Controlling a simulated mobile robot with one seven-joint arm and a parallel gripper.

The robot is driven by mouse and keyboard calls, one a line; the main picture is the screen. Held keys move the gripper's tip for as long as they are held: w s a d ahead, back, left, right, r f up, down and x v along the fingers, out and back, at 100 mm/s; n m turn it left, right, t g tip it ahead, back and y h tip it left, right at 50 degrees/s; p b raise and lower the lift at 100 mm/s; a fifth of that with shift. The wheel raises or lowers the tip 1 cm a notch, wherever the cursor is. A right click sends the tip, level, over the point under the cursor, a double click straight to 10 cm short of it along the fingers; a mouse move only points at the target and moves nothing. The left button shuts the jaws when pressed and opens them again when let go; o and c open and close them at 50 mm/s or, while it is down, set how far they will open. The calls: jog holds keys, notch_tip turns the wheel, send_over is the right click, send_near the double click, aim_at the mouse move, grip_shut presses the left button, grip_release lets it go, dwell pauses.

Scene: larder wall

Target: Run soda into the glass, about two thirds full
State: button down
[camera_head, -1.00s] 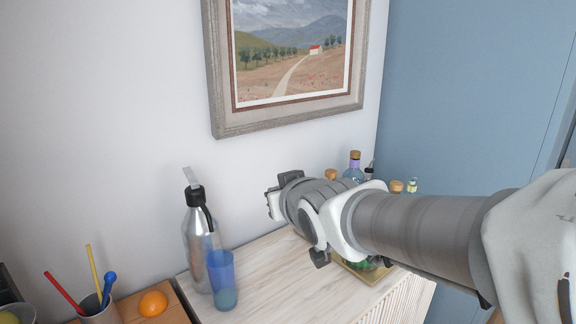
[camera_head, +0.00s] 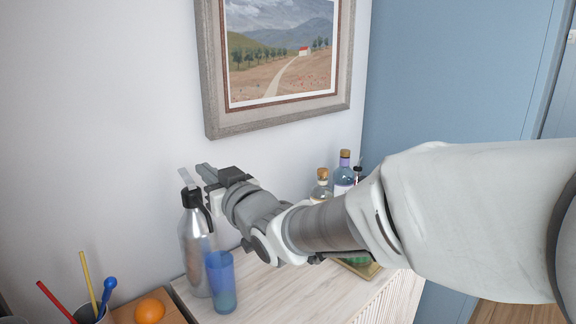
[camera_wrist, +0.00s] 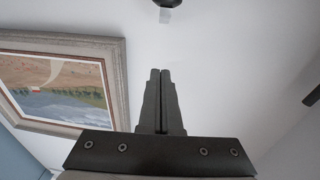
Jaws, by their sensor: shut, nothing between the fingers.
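A silver soda siphon (camera_head: 196,250) with a black head and a pale lever (camera_head: 186,179) stands upright on the pale wooden cabinet top. A blue see-through glass (camera_head: 221,283) stands in front of it, slightly to the right, below the head. The glass shows a darker blue lower part; I cannot tell whether that is liquid. My gripper (camera_head: 203,168) is shut and empty, just right of the siphon's head at about lever height. In the wrist view my shut fingers (camera_wrist: 160,74) point toward a dark round piece at the top edge, probably the siphon's head.
Several bottles (camera_head: 343,172) stand on a tray at the cabinet's right, partly behind my arm. A framed picture (camera_head: 275,65) hangs above. At lower left are an orange (camera_head: 149,311) and a cup with coloured sticks (camera_head: 92,312).

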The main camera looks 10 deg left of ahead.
jog(key=shift+a, duration=0.1)
dwell(0.3)
jog(key=p, duration=0.1)
send_over(188, 179)
jog(key=v, duration=0.2)
jog(key=shift+w+a+r, duration=0.1)
jog(key=shift+w+r, duration=0.05)
jog(key=shift+r, duration=0.15)
jog(key=f, duration=0.2)
jog(key=w+a+f, duration=0.1)
jog(key=shift+w+a+f, duration=0.1)
jog(key=shift+a+f, duration=0.05)
jog(key=shift+f, duration=0.25)
